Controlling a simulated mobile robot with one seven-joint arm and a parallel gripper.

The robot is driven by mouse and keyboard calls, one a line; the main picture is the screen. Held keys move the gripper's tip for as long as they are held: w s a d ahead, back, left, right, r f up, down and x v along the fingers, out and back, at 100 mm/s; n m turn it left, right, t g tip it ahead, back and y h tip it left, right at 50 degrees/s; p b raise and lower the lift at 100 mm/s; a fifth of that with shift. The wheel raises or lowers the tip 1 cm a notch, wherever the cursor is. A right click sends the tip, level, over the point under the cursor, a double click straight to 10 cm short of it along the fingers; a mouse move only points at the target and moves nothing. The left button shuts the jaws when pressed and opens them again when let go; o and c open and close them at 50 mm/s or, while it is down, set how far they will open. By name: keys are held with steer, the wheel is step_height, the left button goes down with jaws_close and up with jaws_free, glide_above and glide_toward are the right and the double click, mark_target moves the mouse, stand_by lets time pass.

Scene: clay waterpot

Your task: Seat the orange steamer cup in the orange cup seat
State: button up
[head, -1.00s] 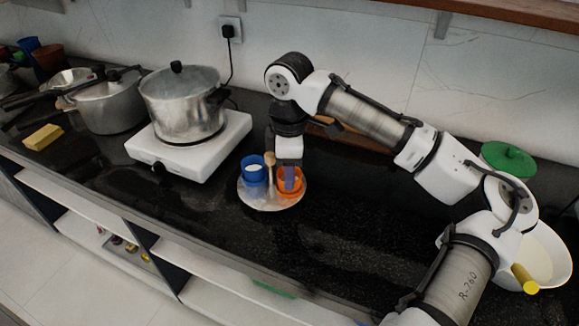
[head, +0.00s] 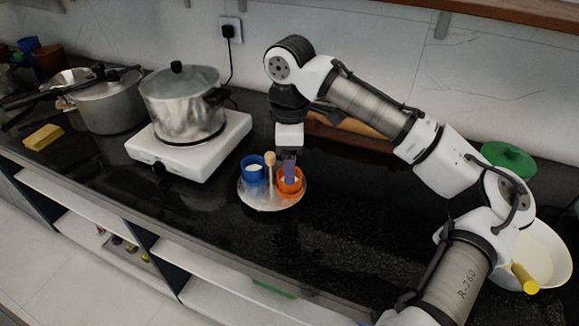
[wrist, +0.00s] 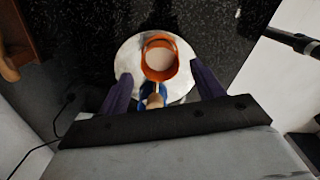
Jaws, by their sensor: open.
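The orange steamer cup (head: 297,187) stands on a round pale plate (head: 270,206), to the right of a blue cup (head: 252,174). In the wrist view the orange cup (wrist: 174,70) shows as an orange ring with a whitish inside, ahead of and between the purple fingers. I cannot tell cup from orange seat, so how it sits is unclear. My gripper (head: 290,181) is open, pointing down just above the orange cup; one finger covers part of it in the head view.
A wooden stick (head: 270,160) stands upright between the two cups. A white stove (head: 215,150) with a big metal pot (head: 180,105) is at left. A white bowl (head: 548,250) and a green lid (head: 508,157) are at right. The dark counter right of the plate is clear.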

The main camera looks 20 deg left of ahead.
step_height(320, 180, up, 9)
steer(key=shift+r, duration=0.2)
steer(key=shift+s, duration=0.1)
stand_by(0.5)
